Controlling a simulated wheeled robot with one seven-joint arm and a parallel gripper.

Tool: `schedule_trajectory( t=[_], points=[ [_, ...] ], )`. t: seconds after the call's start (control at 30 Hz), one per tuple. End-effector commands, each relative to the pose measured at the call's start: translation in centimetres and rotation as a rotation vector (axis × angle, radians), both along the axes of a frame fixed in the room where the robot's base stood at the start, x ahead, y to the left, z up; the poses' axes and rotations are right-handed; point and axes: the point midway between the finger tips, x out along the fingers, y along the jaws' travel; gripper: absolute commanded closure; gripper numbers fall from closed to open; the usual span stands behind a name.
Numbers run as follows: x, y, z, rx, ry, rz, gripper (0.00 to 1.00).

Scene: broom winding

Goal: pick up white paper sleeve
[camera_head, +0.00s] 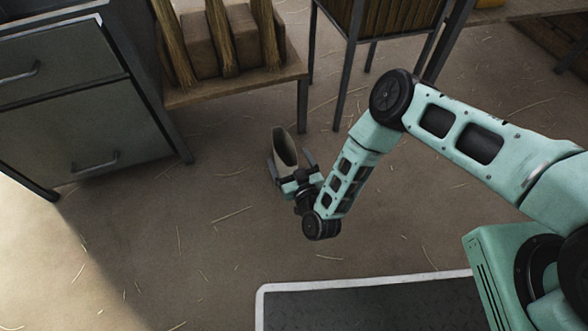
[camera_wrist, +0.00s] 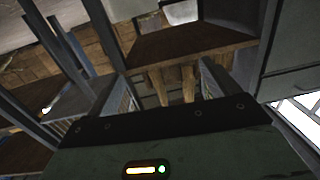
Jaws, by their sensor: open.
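A pale, tube-like piece that looks like the white paper sleeve (camera_head: 286,147) shows in the head view, low over the floor, left of the bench's metal leg. It is tilted slightly, with a greyish face and a light rim. My gripper (camera_head: 289,157) is open, with one finger on each side of the sleeve's lower part. I cannot tell whether the fingers touch it, or whether it rests on the floor. In the wrist view my open gripper (camera_wrist: 164,82) shows its two ribbed fingers; I cannot make out the sleeve there.
A wooden bench (camera_head: 235,86) with broom heads (camera_head: 222,40) stands behind the gripper. A grey drawer cabinet (camera_head: 85,110) stands to the left. A slatted bin (camera_head: 385,18) is at the back. A dark mat with a pale rim (camera_head: 350,285) lies in front. The straw-strewn floor between is clear.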

Motion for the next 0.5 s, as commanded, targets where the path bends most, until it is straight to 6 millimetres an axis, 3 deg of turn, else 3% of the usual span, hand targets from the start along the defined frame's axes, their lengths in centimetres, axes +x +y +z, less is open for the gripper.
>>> schedule_trajectory(
  t=[0.03, 0.27, 0.5],
  points=[
    [-0.5, -0.6, -1.6, 0.000, -0.012, -0.023, 0.13],
    [-1.2, -1.4, -4.1, 0.002, -0.037, -0.054, 0.13],
    [-1.2, -1.4, -9.2, 0.001, -0.035, -0.053, 0.13]
  ],
)
